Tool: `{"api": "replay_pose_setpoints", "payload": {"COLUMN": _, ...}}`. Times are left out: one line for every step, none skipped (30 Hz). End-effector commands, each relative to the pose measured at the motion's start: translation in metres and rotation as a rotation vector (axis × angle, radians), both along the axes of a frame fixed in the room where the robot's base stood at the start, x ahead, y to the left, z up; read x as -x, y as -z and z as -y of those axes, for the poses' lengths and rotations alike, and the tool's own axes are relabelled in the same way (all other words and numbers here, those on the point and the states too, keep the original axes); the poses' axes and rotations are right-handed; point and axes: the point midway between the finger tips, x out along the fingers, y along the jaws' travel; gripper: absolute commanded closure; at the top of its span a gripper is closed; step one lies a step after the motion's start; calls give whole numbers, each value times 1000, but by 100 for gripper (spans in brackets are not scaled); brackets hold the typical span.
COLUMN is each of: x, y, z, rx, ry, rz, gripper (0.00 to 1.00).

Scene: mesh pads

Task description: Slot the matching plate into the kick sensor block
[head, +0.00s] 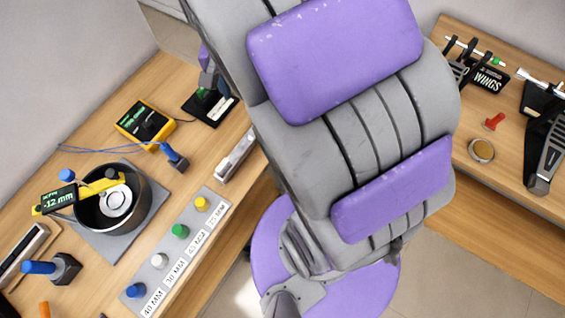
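A grey strip (202,228) on the left bench carries blue (136,290), white (159,260), green (180,231) and yellow (201,204) knobs. White labels beside them read 40 MM, 30 MM, 45 MM and 25 MM. Whether these knobs are handles of plates is unclear. I cannot identify the kick sensor block for sure. A black base (220,109) with a small green part stands behind the strip, partly hidden. A purple and grey piece above it, at the edge of my arm, may be my gripper (210,88); its fingers are not clear.
A black drum shell (141,208) sits on a grey mat, with a yellow gauge (98,187) across it reading -12 mm. A yellow meter (145,124) lies behind. The right bench holds a black pedal (546,148), a WINGS stand (487,77) and a round brass-coloured piece (481,150).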

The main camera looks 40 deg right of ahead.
Motion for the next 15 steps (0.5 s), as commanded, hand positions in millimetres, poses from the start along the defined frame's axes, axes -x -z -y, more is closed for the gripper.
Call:
{"api": "replay_pose_setpoints", "payload": {"x": 21, "y": -2, "z": -3, "rx": -9, "ry": -47, "rz": -8, "gripper": 53}}
{"api": "replay_pose_setpoints", "payload": {"x": 32, "y": -4, "z": -4, "rx": -16, "ry": -77, "rz": -12, "gripper": 53}}
{"api": "replay_pose_setpoints", "payload": {"x": 47, "y": -4, "z": -6, "rx": -24, "ry": -119, "rz": -18, "gripper": 53}}
{"api": "replay_pose_setpoints", "payload": {"x": 58, "y": -4, "z": -8, "rx": -30, "ry": -150, "rz": -25, "gripper": 53}}
{"api": "replay_pose_setpoints", "payload": {"x": 70, "y": -4, "z": -9, "rx": -35, "ry": -182, "rz": -30, "gripper": 53}}
{"api": "replay_pose_setpoints", "payload": {"x": 84, "y": -3, "z": -11, "rx": -43, "ry": -225, "rz": -37, "gripper": 53}}
{"api": "replay_pose_setpoints", "payload": {"x": 96, "y": -2, "z": -13, "rx": -50, "ry": -260, "rz": -41, "gripper": 53}}
{"api": "replay_pose_setpoints", "payload": {"x": 107, "y": -1, "z": -15, "rx": -56, "ry": -294, "rz": -47, "gripper": 53}}
{"api": "replay_pose_setpoints", "payload": {"x": 121, "y": 1, "z": -17, "rx": -65, "ry": -339, "rz": -55, "gripper": 53}}
{"api": "replay_pose_setpoints", "payload": {"x": 131, "y": 2, "z": -18, "rx": -70, "ry": -373, "rz": -58, "gripper": 53}}
{"api": "replay_pose_setpoints", "payload": {"x": 141, "y": 3, "z": -19, "rx": -75, "ry": -404, "rz": -61, "gripper": 53}}
{"api": "replay_pose_setpoints", "payload": {"x": 153, "y": 6, "z": -21, "rx": -81, "ry": -443, "rz": -71, "gripper": 53}}
{"api": "replay_pose_setpoints", "payload": {"x": 161, "y": 8, "z": -22, "rx": -85, "ry": -471, "rz": -74, "gripper": 53}}
{"api": "replay_pose_setpoints", "payload": {"x": 168, "y": 9, "z": -23, "rx": -90, "ry": -497, "rz": -76, "gripper": 53}}
{"api": "replay_pose_setpoints", "payload": {"x": 176, "y": 10, "z": -24, "rx": -94, "ry": -526, "rz": -78, "gripper": 53}}
